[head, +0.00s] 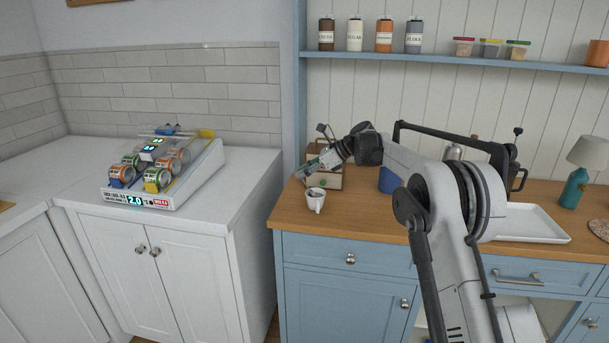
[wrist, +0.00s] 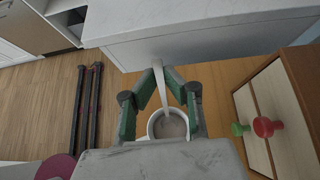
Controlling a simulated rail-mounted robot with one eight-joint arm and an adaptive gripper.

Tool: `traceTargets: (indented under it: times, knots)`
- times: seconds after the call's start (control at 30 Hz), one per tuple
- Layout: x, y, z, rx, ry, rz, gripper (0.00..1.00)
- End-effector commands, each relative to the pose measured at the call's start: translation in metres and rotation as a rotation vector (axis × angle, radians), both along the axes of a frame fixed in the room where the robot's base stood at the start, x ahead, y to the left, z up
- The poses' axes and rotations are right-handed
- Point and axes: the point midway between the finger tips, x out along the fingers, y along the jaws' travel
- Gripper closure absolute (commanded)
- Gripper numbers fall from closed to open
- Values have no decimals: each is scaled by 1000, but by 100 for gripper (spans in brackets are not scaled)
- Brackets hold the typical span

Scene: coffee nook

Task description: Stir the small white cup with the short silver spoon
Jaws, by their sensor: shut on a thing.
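The small white cup (head: 316,205) stands upright near the left end of the wooden counter. In the wrist view its rim (wrist: 152,125) shows between my gripper's green fingers, with grey-brown contents inside. My gripper (head: 307,172) is above and slightly left of the cup in the head view. In the wrist view my gripper (wrist: 164,78) is shut on the short silver spoon (wrist: 161,88). The spoon runs between the fingers, and one end reaches over the cup's opening. I cannot tell how deep that end sits. The spoon is not clear in the head view.
A small wooden drawer box (head: 331,179) stands behind the cup; its red knob (wrist: 266,127) and green knob (wrist: 240,129) show close on the right. A white tray (head: 535,222) lies at the right. A white counter (head: 215,205) with a can rack stands left, across a gap.

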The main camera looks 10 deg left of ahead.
Motion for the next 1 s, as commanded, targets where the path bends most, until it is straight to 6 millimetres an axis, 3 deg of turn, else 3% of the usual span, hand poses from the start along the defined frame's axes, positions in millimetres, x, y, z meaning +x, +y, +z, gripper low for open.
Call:
traceTargets:
  times: [0.7,1.0]
  knots:
    - [2,27,42,0,0,1,100]
    - [3,29,43,0,0,0,100]
